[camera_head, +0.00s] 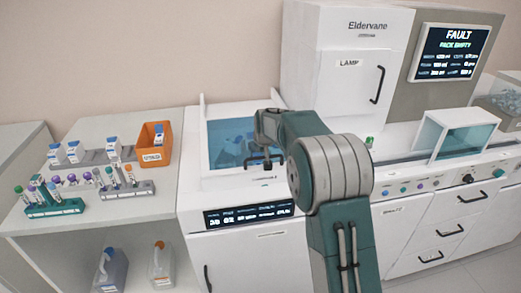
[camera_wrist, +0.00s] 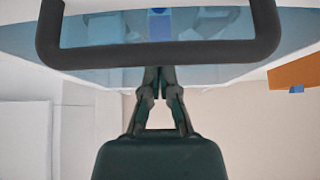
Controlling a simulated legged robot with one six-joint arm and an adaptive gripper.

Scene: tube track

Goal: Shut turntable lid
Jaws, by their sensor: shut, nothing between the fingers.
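The turntable lid (camera_head: 228,133) is a clear bluish pane in a white surround, on the white machine left of my arm. I cannot tell from the head view how far it is tilted. Its dark bar handle (camera_wrist: 160,54) spans the top of the wrist view, with the bluish pane (camera_wrist: 100,75) behind it. My gripper (camera_head: 265,165) is in front of the pane in the head view. In the wrist view my gripper (camera_wrist: 165,70) is shut and empty, its fingertips at the handle's edge. I cannot tell if they touch it.
An orange box (camera_head: 153,145) and tube racks (camera_head: 55,207) stand on the left bench. The tall white Eldervane cabinet (camera_head: 345,65) rises behind my arm. A clear-sided cover (camera_head: 460,138) stands on the right counter. A screen (camera_head: 450,52) reads FAULT, PACK EMPTY.

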